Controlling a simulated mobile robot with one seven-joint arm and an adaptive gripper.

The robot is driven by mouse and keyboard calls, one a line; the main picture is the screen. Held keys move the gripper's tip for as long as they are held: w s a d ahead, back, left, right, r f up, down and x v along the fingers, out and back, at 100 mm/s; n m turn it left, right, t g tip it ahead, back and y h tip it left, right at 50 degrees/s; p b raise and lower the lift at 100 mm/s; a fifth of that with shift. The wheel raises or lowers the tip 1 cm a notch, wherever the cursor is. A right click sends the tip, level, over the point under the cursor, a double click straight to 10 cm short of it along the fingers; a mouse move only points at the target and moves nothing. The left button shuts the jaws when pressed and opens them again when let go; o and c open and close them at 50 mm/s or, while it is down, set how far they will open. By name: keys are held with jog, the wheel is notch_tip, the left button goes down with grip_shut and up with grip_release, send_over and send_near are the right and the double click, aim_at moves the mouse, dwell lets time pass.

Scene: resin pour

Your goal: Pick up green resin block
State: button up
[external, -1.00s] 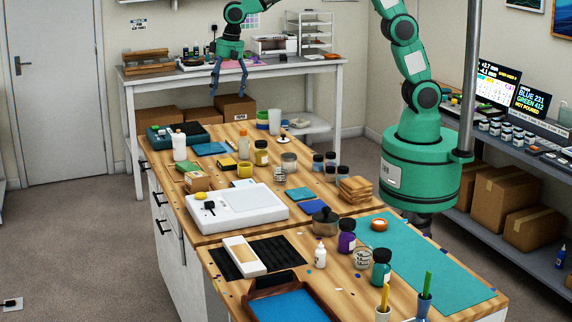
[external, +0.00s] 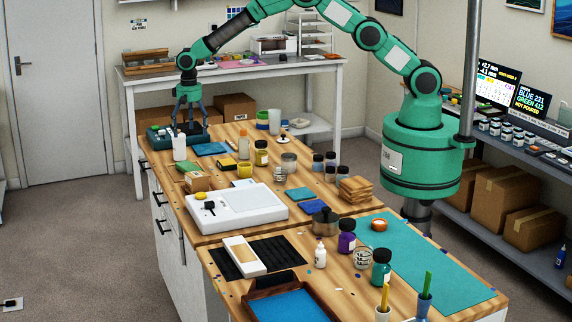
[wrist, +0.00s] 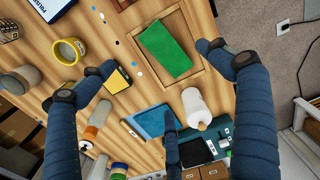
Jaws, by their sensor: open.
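The green resin block (wrist: 166,50) lies flat in a shallow wooden tray (wrist: 190,75) in the wrist view. In the external view the green block (external: 188,167) shows small near the bench's far left. My gripper (external: 190,128) is open and empty, pointing down above the far left end of the bench, beyond the block. In the wrist view its fingers are spread, with the block visible between the left and right ones, not touched. The height of the fingertips above the block is hard to tell.
A white bottle (wrist: 196,103), a blue pad (wrist: 155,121) and a teal case (wrist: 222,140) are close to the tray. A yellow and black item (wrist: 117,80) and a yellow cup (wrist: 68,51) stand at its left. The bench edge is on the right.

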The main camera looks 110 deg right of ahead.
jog(key=shift+d+f, duration=0.45)
jog(key=shift+f, duration=0.2)
jog(key=shift+f, duration=0.1)
send_over(193, 166)
jog(key=f, duration=0.8)
jog(key=shift+w+d+f, duration=0.1)
jog(key=shift+w+d, duration=0.05)
jog(key=shift+w, duration=0.05)
jog(key=shift+f, duration=0.1)
jog(key=shift+s+f, duration=0.15)
jog(key=shift+f, duration=2.45)
jog(key=shift+c, duration=0.2)
